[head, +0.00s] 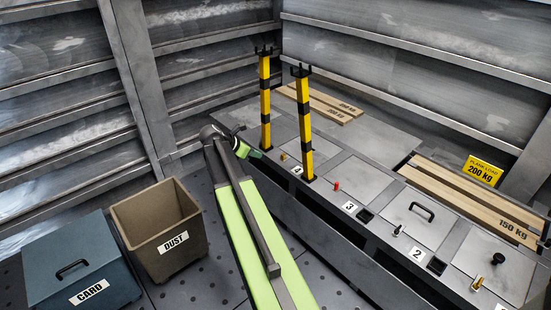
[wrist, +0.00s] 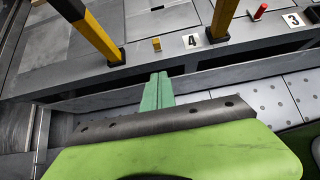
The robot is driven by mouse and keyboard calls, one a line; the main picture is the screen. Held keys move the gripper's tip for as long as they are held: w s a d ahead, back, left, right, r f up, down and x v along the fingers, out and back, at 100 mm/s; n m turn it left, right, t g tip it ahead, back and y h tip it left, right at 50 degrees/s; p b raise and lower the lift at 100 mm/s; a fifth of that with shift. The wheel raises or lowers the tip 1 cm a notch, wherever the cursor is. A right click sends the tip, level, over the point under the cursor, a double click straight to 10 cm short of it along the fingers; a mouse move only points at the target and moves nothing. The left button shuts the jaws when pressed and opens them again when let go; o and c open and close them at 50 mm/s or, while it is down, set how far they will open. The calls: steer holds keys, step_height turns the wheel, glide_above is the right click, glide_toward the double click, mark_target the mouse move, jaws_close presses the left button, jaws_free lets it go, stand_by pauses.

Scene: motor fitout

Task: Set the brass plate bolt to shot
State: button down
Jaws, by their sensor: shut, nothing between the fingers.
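The brass plate bolt shows as a small yellow-gold knob (head: 283,156) by the label 4, on the front strip of the grey bench. In the wrist view this knob (wrist: 156,44) stands left of the label 4, straight ahead of my fingertips. Whether it is drawn or shot is too small to tell. My gripper (head: 256,154) is at the bench's front edge, left of the knob and apart from it. In the wrist view my gripper's green fingers (wrist: 158,76) are shut together and empty, just short of the bench's front face.
Two yellow-black posts (head: 265,105) (head: 305,125) rise from the bench on either side of the knob. A red knob (head: 336,185) stands by the label 3, and metal knobs lie further right. A DUST bin (head: 134,247) and a CARD box (head: 45,268) stand on the floor at left.

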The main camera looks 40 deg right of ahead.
mark_target(283, 155)
steer(key=b+x, duration=0.2)
steer(key=x, duration=0.2)
steer(key=d+r+b+x, duration=0.1)
steer(key=b+x, duration=0.1)
steer(key=x, duration=0.2)
steer(key=b+x, duration=0.2)
steer(key=x, duration=0.2)
steer(key=shift+d+r+b, duration=0.2)
steer(key=shift+d+b, duration=0.1)
steer(key=shift+s+d, duration=0.1)
steer(key=shift+d, duration=0.3)
steer(key=shift+d, duration=0.1)
steer(key=shift+s+d, duration=0.15)
steer(key=shift+d, duration=1.45)
